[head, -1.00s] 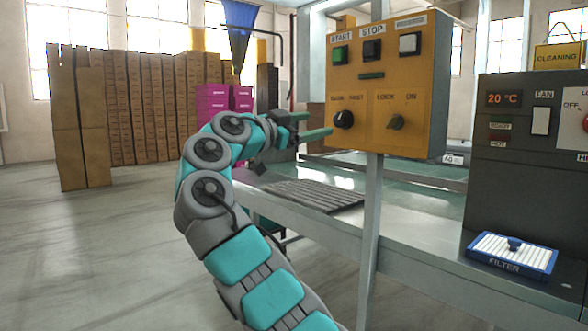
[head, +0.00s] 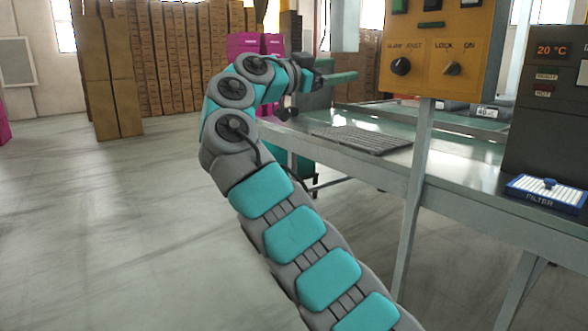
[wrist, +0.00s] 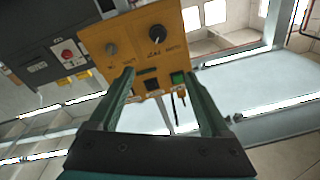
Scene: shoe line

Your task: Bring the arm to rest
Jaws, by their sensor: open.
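My arm (head: 265,190) in teal and grey rises from the lower right and bends at the top towards the bench. My gripper (head: 335,77) is open and empty, left of the yellow control panel (head: 440,72) and apart from it in the head view. In the wrist view the two teal fingers of my gripper (wrist: 158,78) stand wide apart with nothing between them. The yellow panel (wrist: 128,48) shows beyond them, rotated, with its knobs and a green button.
The bench (head: 385,190) with a dark ribbed mat (head: 362,139) lies below the gripper. A grey control box (head: 555,125) and a blue-framed filter (head: 546,192) are at the right. Stacked brown boxes (head: 165,60) stand behind. The floor at left (head: 110,230) is clear.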

